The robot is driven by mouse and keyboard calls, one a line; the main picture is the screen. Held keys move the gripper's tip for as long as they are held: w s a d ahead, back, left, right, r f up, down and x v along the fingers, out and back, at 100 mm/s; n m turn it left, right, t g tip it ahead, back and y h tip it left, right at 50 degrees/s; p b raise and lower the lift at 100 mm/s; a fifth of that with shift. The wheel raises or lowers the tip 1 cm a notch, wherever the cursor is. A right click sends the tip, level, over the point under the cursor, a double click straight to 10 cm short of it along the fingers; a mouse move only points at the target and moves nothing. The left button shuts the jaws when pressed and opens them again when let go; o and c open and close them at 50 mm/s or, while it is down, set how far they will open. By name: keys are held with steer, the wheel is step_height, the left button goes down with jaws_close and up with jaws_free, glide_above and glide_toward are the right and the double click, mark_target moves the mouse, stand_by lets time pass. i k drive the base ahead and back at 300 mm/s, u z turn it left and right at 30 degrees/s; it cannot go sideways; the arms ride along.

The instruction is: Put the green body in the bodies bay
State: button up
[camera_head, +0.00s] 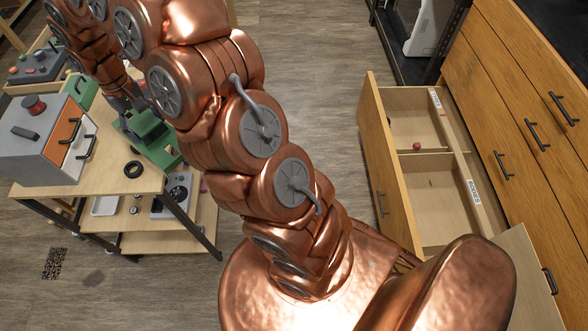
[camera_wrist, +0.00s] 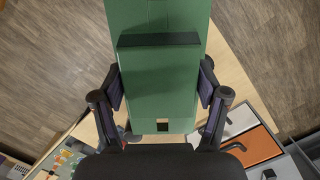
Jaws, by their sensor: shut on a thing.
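The green body (camera_head: 152,140) is a long blocky piece at the right edge of the wooden table, in the head view. In the wrist view the green body (camera_wrist: 165,85) fills the upper middle, with a dark bar across it. My gripper (camera_wrist: 162,88) is shut on its two sides. I cannot tell whether the body touches the table or hangs just above it. The open drawer (camera_head: 376,150) at right has two compartments. The nearer compartment (camera_head: 440,205), beside a label that seems to read BODIES (camera_head: 474,191), looks empty.
A grey box with orange panel (camera_head: 45,140) stands on the table (camera_head: 120,180), with a black ring (camera_head: 133,169) nearby. Another green piece (camera_head: 83,90) is behind the box. A small red thing (camera_head: 416,146) lies in the drawer's farther compartment. Clear floor (camera_head: 310,90) separates table and drawer.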

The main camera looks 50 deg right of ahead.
mark_target(423, 216)
steer(key=z, duration=2.05)
steer(key=i, duration=1.45)
steer(key=z, duration=1.75)
